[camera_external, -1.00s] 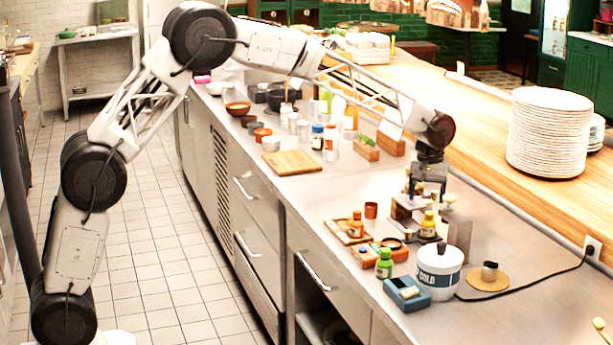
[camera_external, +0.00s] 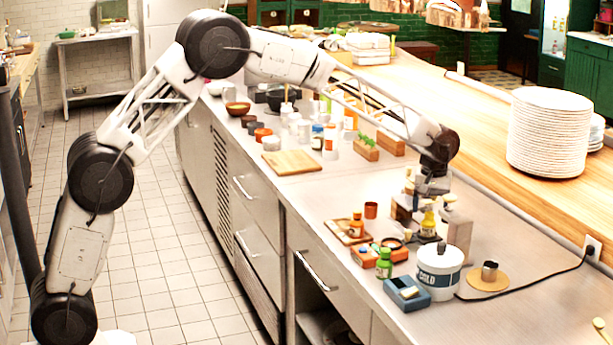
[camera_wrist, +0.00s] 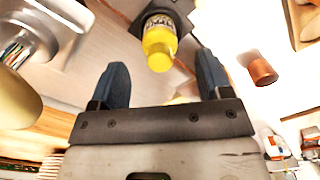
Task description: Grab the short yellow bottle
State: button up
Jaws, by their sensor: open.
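The short yellow bottle (camera_external: 428,224) stands on a dark base among the small items on the steel counter. In the wrist view the yellow bottle (camera_wrist: 160,35) shows its yellow cap and printed label, beyond the fingertips and between their lines. My gripper (camera_external: 431,196) is just above the bottle in the external view, where its fingers are hard to make out. In the wrist view my gripper (camera_wrist: 162,72) has its two blue fingers wide apart. They do not touch the bottle. A yellow patch between the fingers is mostly hidden by the gripper body.
A white COLD tub (camera_external: 440,272), a green bottle (camera_external: 384,265), an orange bottle (camera_external: 356,226) and a copper cup (camera_external: 371,210) stand nearby. A grey block (camera_external: 459,236) is close on the bottle's right.

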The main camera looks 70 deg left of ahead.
aim_at(430, 213)
dwell(0.3)
jog(key=shift+d+f, duration=0.1)
jog(key=shift+f, duration=2.55)
jog(key=c, duration=0.9)
jog(key=shift+r, duration=0.1)
jog(key=shift+r, duration=0.65)
notch_tip(430, 213, up, 2)
jog(key=shift+r, duration=0.1)
jog(key=s, duration=0.9)
jog(key=s+r, duration=0.1)
jog(key=s, duration=0.3)
jog(key=shift+s+d+r, duration=0.1)
jog(key=shift+s+d, duration=0.2)
jog(key=shift+s, duration=1.25)
